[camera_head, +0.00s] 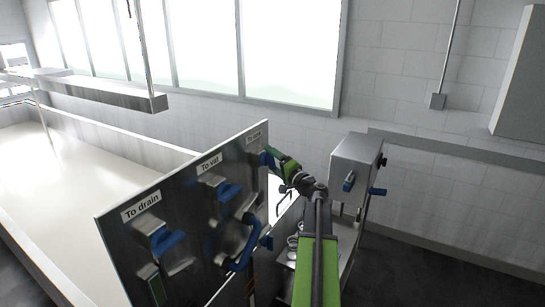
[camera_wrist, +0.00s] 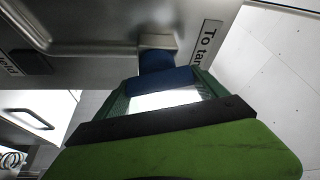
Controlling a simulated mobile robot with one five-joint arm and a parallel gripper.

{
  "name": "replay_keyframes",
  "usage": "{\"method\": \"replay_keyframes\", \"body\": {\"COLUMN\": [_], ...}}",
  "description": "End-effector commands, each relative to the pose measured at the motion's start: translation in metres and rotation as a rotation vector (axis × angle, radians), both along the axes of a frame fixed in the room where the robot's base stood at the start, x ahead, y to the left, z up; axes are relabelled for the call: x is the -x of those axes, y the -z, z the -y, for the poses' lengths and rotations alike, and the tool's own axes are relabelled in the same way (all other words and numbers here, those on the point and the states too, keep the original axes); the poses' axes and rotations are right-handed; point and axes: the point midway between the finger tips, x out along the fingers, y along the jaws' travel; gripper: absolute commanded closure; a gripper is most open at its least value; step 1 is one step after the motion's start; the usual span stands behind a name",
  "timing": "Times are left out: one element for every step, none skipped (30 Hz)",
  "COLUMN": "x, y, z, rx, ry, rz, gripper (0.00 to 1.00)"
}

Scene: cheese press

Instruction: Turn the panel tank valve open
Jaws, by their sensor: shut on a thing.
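The metal valve panel (camera_head: 120,230) stands upright at the centre left, with labels for drain, vat and tank. The tank valve's blue handle (camera_wrist: 158,80) shows in the wrist view beside the partly visible "To tank" label (camera_wrist: 207,42). My gripper (camera_wrist: 162,87) is shut on this handle, with a green finger on each side. In the head view my gripper (camera_head: 270,156) is at the panel's upper right edge and hides most of that valve. The vat valve (camera_head: 228,191) and drain valve (camera_head: 167,242) have blue handles.
A large blue curved handle (camera_head: 243,248) sticks out low on the panel. A grey box (camera_head: 355,165) with blue handles stands right of my arm. A long white vat (camera_head: 85,165) lies behind the panel. Floor at the lower right is clear.

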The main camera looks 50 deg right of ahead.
Motion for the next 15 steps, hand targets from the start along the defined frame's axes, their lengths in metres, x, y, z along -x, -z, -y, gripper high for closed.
{"method": "replay_keyframes", "body": {"x": [0.0003, 0.0003, 0.0002, 0.0003, 0.0002, 0.0002, 0.0002, 0.0001, 0.0002, 0.0002, 0.0002, 0.0002, 0.0002, 0.0002, 0.0002], "y": [-0.0032, -0.003, -0.0026, -0.0023, -0.0021, -0.0017, -0.0014, -0.001, -0.0006, -0.0005, -0.0003, 0.0001, 0.0003, 0.0005, 0.0008], "z": [-0.0001, 0.0, -0.0001, -0.0001, 0.0, 0.0, 0.0001, 0.0001, 0.0001, 0.0001, 0.0002, 0.0002, 0.0002, 0.0002, 0.0002], "rx": [-0.029, -0.046, -0.067, -0.083, -0.098, -0.113, -0.126, -0.136, -0.149, -0.156, -0.164, -0.172, -0.177, -0.181, -0.186], "ry": [0.001, 0.001, 0.0, 0.0, 0.0, 0.0, 0.0, 0.0, 0.0, 0.0, 0.0, 0.0, 0.0, 0.0, 0.0], "rz": [-0.006, -0.01, -0.016, -0.02, -0.023, -0.027, -0.029, -0.033, -0.035, -0.037, -0.039, -0.04, -0.043, -0.043, -0.044], "gripper": [0.59, 0.59, 0.59, 0.59, 0.59, 0.59, 0.59, 0.59, 0.59, 0.59, 0.59, 0.59, 0.59, 0.59, 0.59]}}
